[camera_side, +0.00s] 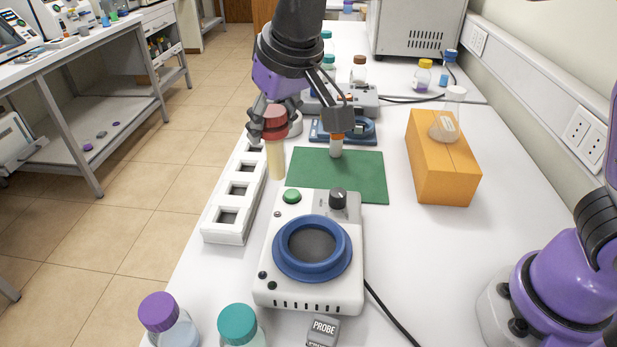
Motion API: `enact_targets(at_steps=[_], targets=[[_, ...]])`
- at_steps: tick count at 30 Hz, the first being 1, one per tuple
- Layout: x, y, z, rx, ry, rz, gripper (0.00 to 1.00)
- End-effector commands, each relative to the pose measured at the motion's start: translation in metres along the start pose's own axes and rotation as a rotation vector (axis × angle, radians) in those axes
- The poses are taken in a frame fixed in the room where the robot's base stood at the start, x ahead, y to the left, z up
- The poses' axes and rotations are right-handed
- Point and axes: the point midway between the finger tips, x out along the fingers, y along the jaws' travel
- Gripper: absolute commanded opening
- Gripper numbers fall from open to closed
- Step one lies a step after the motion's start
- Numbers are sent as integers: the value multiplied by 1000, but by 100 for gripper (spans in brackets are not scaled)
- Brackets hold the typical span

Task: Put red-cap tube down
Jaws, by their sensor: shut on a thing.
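The red-cap tube (276,160) has a wide red cap and a pale yellow body, and it is upright. My gripper (268,125) is shut on its cap. The tube's lower end shows just right of the white rack (223,236), left of the green mat (365,185). I cannot tell whether it touches the table. The rack has a row of square openings, and its far end is partly hidden by my gripper. A small white piece with an orange band (336,146) shows over the mat, below a dark grey block (338,115).
A white device with a blue ring (340,250) stands in front of the mat. An orange block (440,165) with a flask (444,125) is to the right. Purple-capped (158,312) and teal-capped (238,325) bottles stand at the front. The table right of the device is mostly clear.

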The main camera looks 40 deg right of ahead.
Motion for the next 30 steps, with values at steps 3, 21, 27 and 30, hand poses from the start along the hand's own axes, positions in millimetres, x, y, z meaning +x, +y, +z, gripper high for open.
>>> enact_targets(at_steps=[3, 21, 27, 30], targets=[[-2, 22, 7, 24, 0, 3, 7], [84, 120, -20, 31, -3, 2, 7], [102, 125, -16, 29, -6, 2, 7], [117, 125, -9, 29, -6, 2, 7]])
